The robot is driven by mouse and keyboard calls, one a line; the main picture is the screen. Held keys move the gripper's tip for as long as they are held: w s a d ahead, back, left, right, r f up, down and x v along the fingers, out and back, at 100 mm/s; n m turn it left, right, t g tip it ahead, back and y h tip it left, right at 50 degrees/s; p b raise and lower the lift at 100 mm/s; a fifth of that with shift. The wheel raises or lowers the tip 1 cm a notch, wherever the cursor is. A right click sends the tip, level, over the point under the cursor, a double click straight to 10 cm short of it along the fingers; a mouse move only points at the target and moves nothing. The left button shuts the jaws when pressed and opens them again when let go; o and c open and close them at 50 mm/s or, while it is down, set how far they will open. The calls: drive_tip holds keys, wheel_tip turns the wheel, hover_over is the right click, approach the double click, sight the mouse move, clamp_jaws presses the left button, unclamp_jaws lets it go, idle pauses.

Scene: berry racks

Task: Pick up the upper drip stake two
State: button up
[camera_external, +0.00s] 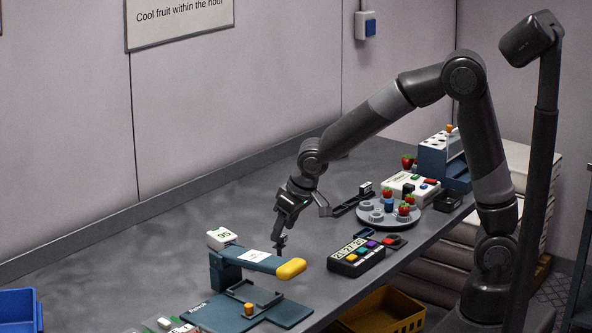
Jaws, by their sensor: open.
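A small orange-topped peg (449,129), which looks like a drip stake, stands upright at the top of the blue rack (430,167) at the back right. Another orange-capped piece (248,309) stands on the blue base plate (290,313) at the front. I cannot tell from labels which one is the upper drip stake two. My gripper (280,247) points down just behind the yellow-ended blue device (262,262), well left of the rack. It is open, with nothing seen between its small fingers. The rack's lower part is partly hidden by other things.
The bench behind, along the wall, is clear.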

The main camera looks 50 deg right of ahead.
sight(280, 246)
drive_tip(key=shift+x, duration=2.4)
drive_tip(key=shift+d, duration=0.1)
drive_tip(key=shift+c, duration=0.2)
drive_tip(key=c, duration=1)
drive_tip(key=shift+r, duration=0.1)
